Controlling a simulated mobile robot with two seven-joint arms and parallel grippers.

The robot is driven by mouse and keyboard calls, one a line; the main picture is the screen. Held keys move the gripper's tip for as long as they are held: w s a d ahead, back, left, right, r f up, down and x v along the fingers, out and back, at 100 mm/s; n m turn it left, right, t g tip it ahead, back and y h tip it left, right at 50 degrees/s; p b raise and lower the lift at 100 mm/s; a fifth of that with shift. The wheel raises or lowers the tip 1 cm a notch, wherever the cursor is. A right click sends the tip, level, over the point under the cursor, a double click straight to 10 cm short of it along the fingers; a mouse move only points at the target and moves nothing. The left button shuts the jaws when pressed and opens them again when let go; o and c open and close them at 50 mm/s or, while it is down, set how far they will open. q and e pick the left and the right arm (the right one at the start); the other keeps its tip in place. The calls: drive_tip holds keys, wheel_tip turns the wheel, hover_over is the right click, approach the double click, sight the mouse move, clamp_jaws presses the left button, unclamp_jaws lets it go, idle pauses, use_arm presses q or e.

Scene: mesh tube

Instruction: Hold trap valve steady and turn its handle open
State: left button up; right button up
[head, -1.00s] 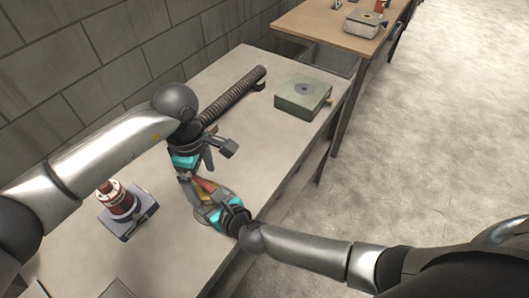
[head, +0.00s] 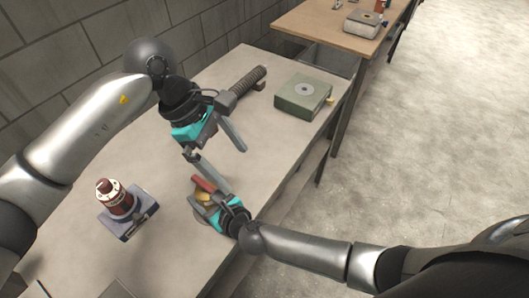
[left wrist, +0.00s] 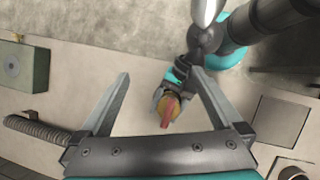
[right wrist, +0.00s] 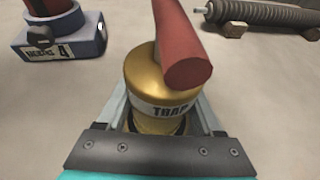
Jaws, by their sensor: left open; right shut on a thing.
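In the head view, the valve (head: 203,197) is low over the bench's front edge, partly hidden. My right gripper (right wrist: 162,115) is shut on the valve's body below the band. My left gripper (head: 236,172) is open and empty, its fingers spread wide above the valve. In the left wrist view, the red handle (left wrist: 168,110) shows beyond the gap between those fingers, apart from them.
A red-and-white device (head: 115,198) on a blue base stands left on the bench. A ribbed tube (head: 248,83) lies behind the left gripper, near a green box (head: 302,96). A block wall borders the back. Bare bench (head: 180,245) lies in front.

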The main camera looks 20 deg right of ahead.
use_arm(q)
drive_tip(key=s+d+r+n+g+h, duration=0.1)
drive_tip(key=s+d+r+h, duration=0.1)
drive_tip(key=d+h, duration=0.4)
drive_tip(key=shift+s+h, duration=0.4)
drive_tip(key=shift+h, duration=1.4)
drive_tip(key=shift+c, duration=0.2)
